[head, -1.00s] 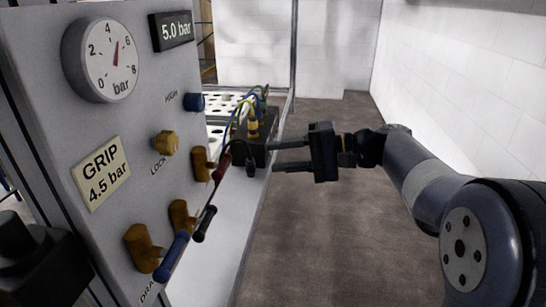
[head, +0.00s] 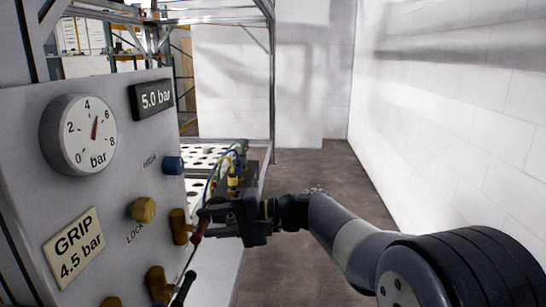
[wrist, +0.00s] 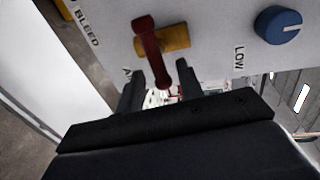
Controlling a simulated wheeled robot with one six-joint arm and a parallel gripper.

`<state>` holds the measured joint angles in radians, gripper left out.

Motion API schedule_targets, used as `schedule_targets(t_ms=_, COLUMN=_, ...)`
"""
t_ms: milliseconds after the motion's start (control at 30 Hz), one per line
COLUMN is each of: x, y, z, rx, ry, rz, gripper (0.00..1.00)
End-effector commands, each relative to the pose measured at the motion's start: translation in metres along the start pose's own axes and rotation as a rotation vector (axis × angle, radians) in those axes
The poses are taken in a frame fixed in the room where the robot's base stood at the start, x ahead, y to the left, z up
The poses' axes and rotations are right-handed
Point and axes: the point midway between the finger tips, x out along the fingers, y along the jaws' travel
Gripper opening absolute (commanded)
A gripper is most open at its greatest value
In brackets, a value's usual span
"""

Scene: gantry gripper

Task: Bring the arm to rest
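My gripper (head: 205,217) is at the right edge of the grey control panel (head: 115,190), by a valve lever with a red handle (head: 197,233). In the wrist view, my gripper's (wrist: 158,82) two dark fingers stand apart. The red handle (wrist: 152,50) reaches down between them, with a visible gap on each side. Its orange-brown valve body (wrist: 177,40) is on the panel behind. In the head view the fingertips are partly lost against the dark lever and valve. My arm (head: 350,235) stretches from the lower right toward the panel.
The panel carries a round gauge (head: 79,135), a "5.0 bar" display (head: 152,98), a yellow knob (head: 143,209) and a blue knob (head: 173,165). Perforated white plates (head: 205,155) and cabled fittings (head: 233,180) lie behind it. The floor (head: 310,175) beyond my arm is clear, up to a white wall (head: 450,110).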

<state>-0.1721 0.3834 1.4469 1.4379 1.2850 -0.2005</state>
Motion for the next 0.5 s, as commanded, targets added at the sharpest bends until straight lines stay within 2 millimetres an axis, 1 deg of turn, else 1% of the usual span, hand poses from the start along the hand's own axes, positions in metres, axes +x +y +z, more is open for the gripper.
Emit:
schedule_targets(t_ms=67, x=0.0064, y=-0.0004, z=0.0004, rx=0.000, ry=-0.001, rz=0.000, gripper=0.35)
schedule_targets(t_ms=200, x=0.0054, y=-0.0001, z=0.0001, rx=-0.028, ry=0.006, rz=0.000, gripper=0.35)
schedule_targets(t_ms=500, x=0.0048, y=-0.0008, z=0.0000, rx=-0.031, ry=0.007, rz=0.000, gripper=0.35)
